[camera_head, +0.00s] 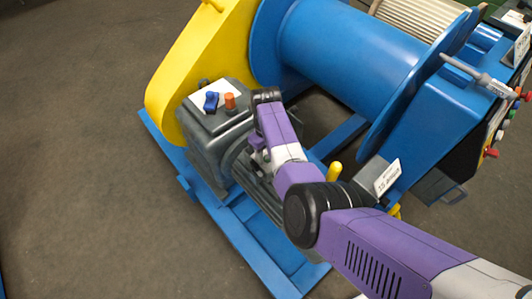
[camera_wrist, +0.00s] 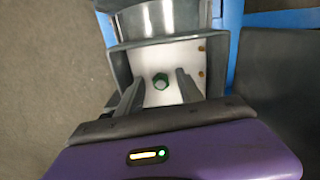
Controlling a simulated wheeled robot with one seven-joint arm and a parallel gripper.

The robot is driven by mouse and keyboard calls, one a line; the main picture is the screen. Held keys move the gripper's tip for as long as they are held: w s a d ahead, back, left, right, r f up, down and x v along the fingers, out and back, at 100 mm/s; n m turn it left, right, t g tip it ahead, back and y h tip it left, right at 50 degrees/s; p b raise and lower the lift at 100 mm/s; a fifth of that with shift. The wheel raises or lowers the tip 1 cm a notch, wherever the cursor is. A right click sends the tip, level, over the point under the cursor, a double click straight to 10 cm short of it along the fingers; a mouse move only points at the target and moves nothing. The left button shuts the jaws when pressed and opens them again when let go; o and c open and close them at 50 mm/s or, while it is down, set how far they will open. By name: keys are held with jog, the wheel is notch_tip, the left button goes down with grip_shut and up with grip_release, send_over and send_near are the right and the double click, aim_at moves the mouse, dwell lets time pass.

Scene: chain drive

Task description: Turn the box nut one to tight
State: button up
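A green hex nut (camera_wrist: 160,81) stands on the white inner plate (camera_wrist: 186,52) of an open grey box (camera_wrist: 122,65) in the wrist view. My gripper (camera_wrist: 158,92) is open, with one dark finger to the left of the nut and one to its right. A gap shows between the nut and each finger. I cannot tell how high the fingertips are above the plate. The nut does not show in the head view, where my arm reaches down beside the grey gearbox and my fingers cannot be made out.
Two small brass studs (camera_wrist: 201,48) sit at the plate's right side. In the head view, a grey gearbox (camera_head: 207,150) carries a blue part (camera_head: 211,101) and an orange cap (camera_head: 229,101). A yellow guard (camera_head: 195,55) and blue drum (camera_head: 345,55) stand behind. Open floor (camera_head: 70,150) lies left.

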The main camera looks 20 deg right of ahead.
aim_at(266, 157)
jog(key=shift+r+p, duration=0.95)
jog(key=shift+r, duration=2.9)
